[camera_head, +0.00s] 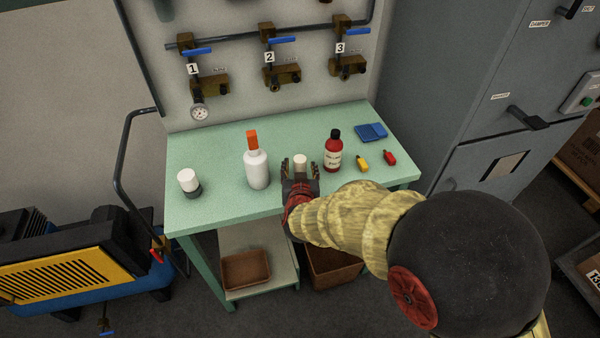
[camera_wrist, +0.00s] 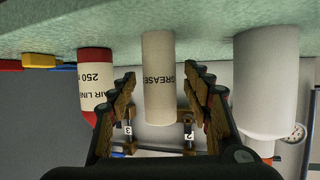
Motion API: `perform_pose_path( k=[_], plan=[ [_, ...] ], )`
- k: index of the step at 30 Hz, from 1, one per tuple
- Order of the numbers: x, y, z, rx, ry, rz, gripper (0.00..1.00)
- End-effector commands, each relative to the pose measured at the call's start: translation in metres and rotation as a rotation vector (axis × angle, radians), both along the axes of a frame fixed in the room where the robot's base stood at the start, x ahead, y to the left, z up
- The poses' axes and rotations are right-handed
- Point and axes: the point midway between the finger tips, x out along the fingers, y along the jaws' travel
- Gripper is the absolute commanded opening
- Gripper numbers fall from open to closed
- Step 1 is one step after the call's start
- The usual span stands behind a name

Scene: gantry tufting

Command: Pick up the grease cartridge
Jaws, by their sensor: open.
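The grease cartridge (camera_wrist: 158,82) is a pale cylinder marked "GREASE", seen upside down in the wrist view. It stands on the green table, and its top (camera_head: 300,161) shows in the head view between my fingers. My gripper (camera_head: 300,168) is open, with one finger on each side of the cartridge. In the wrist view, gaps show between the cartridge and both fingers of my gripper (camera_wrist: 160,95). The lower part of the cartridge is hidden by my gripper in the head view.
On the green table (camera_head: 220,208), a white bottle with an orange cap (camera_head: 257,168) stands left of my gripper and a red bottle (camera_head: 333,152) right of it. A white-topped jar (camera_head: 188,181) is far left. A blue item (camera_head: 371,132) and small yellow (camera_head: 362,164) and red (camera_head: 390,158) pieces lie right.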

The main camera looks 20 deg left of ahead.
Motion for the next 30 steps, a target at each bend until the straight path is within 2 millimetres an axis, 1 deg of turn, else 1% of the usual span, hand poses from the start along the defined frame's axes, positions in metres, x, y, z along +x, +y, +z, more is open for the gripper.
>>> perform_pose_path(
  k=[5, 30],
  plan=[
    [0.0001, 0.0001, 0.0010, 0.000, 0.000, 0.000, 0.50],
    [-0.0002, -0.0001, 0.0007, 0.000, 0.000, 0.000, 0.02]
  ],
)
